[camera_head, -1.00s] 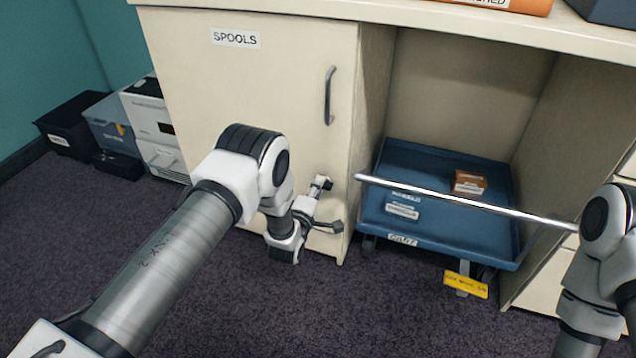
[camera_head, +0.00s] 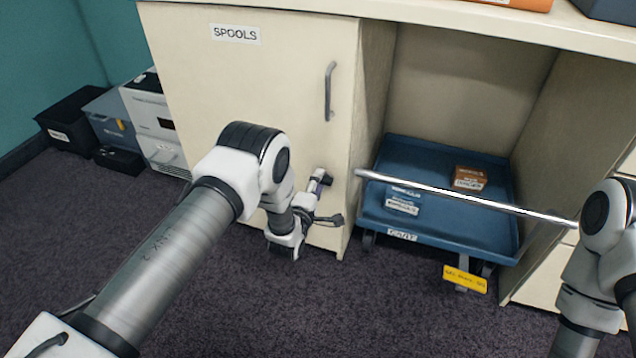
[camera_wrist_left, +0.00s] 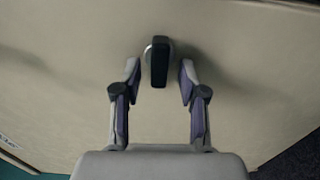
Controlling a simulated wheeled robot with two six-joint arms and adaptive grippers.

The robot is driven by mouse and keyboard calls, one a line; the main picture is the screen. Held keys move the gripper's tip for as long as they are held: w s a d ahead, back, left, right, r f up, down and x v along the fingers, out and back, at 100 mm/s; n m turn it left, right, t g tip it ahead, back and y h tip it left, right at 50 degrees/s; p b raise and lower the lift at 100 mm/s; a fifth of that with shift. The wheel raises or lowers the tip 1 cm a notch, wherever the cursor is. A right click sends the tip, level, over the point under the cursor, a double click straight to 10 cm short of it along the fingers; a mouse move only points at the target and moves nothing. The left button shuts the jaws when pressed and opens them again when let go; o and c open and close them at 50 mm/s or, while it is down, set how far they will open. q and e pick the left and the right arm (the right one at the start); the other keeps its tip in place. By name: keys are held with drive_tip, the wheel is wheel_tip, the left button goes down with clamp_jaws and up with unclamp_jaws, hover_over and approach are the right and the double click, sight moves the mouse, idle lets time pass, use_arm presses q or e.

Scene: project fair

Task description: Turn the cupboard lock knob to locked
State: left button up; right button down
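The lock knob (camera_wrist_left: 159,62) is a dark, narrow bar on a round silvery base on the cream cupboard door (camera_head: 255,95). In the left wrist view the bar stands upright. My left gripper (camera_wrist_left: 159,75) is open, with one finger on each side of the knob and a gap on both sides. In the head view my left gripper (camera_head: 328,202) is low at the door's right side, and a small dark piece at its upper finger looks like the knob (camera_head: 327,181). No lock markings are readable. My right gripper is out of view; only part of that arm shows.
A grey door handle (camera_head: 329,91) is above the gripper. A blue cart (camera_head: 450,225) with a long metal bar (camera_head: 460,198) stands in the open bay to the right. Boxes (camera_head: 115,118) stand on the carpet at the left. Carpet in front is clear.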

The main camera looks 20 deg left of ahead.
use_arm(q)
drive_tip(key=s, duration=1.2)
drive_tip(key=shift+a, duration=0.2)
drive_tip(key=s+a+f+m+g, duration=0.2)
drive_tip(key=s+f+m+g, duration=0.25)
drive_tip(key=s, duration=0.45)
drive_tip(key=s+a+f+m+g, duration=0.25)
drive_tip(key=s+f+g, duration=0.35)
drive_tip(key=s, duration=0.3)
drive_tip(key=s+d+f+m+g, duration=0.2)
drive_tip(key=s+m+g, duration=0.7)
drive_tip(key=s, duration=0.7)
wheel_tip(320, 180, up, 36)
drive_tip(key=m+t+p, duration=0.1)
drive_tip(key=p, duration=3.5)
drive_tip(key=shift+w+a+y, duration=0.15)
drive_tip(key=shift+a+y, duration=0.05)
drive_tip(key=shift+y, duration=0.1)
